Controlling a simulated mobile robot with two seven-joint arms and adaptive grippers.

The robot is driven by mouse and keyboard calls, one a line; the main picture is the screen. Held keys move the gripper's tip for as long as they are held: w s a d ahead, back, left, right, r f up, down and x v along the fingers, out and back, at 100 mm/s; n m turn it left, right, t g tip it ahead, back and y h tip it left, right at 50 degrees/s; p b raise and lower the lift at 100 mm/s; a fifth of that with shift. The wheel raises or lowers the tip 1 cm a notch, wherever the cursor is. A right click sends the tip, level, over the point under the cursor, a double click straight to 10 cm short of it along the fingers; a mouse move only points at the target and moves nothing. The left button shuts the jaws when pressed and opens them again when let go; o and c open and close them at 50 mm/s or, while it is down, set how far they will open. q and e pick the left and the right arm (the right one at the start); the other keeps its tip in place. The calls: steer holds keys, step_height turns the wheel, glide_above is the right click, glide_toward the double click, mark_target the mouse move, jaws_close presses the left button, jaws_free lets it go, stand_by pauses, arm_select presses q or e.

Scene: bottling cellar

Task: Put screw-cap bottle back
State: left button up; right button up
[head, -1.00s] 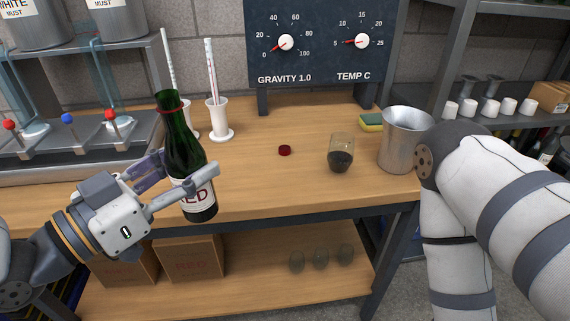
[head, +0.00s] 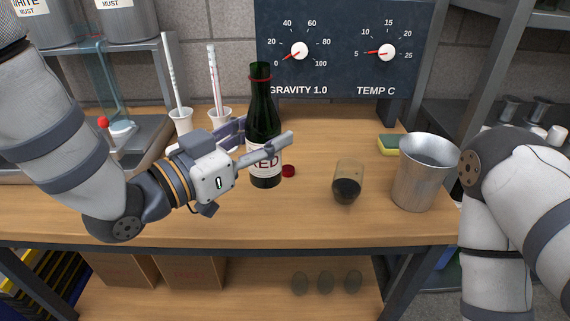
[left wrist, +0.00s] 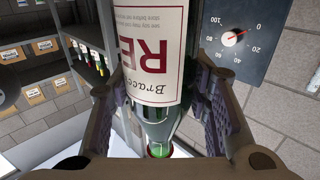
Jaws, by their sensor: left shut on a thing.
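The screw-cap bottle (head: 264,108) is dark green with a red ring at the neck and a white label reading "RED". My left gripper (head: 266,138) is shut around its body and holds it upright over the worktop. I cannot tell whether its base touches the wood. In the left wrist view, the bottle (left wrist: 150,50) lies between both fingers, with its neck at the bottom of the picture. A dark red cap (head: 288,171) lies on the worktop just right of the bottle. My right arm shows at the right, but its gripper is out of view.
A glass of dark wine (head: 347,182) stands right of the cap, then a metal pitcher (head: 425,175) near my right arm. A sponge (head: 389,145) lies behind it. White holders with tubes (head: 216,80) stand behind my left gripper. The worktop's front middle (head: 290,220) is clear.

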arm_select(q)
steer(key=w+d+f+b, duration=0.1)
steer(key=w+f, duration=0.1)
steer(key=f, duration=0.1)
steer(key=w+d+f, duration=0.1)
steer(key=w+f, duration=0.2)
steer(key=f, duration=0.1)
steer(key=w+d+f+b, duration=0.1)
steer(key=w+f, duration=0.2)
steer(key=f, duration=0.1)
steer(key=shift+d+b, duration=0.1)
steer(key=shift+b, duration=0.25)
steer(key=shift+r, duration=0.15)
steer(key=shift+f, duration=0.2)
steer(key=o, duration=1.5)
arm_select(e)
steer(key=shift+g, duration=0.9)
steer(key=s+f, duration=0.4)
steer(key=shift+r, duration=0.1)
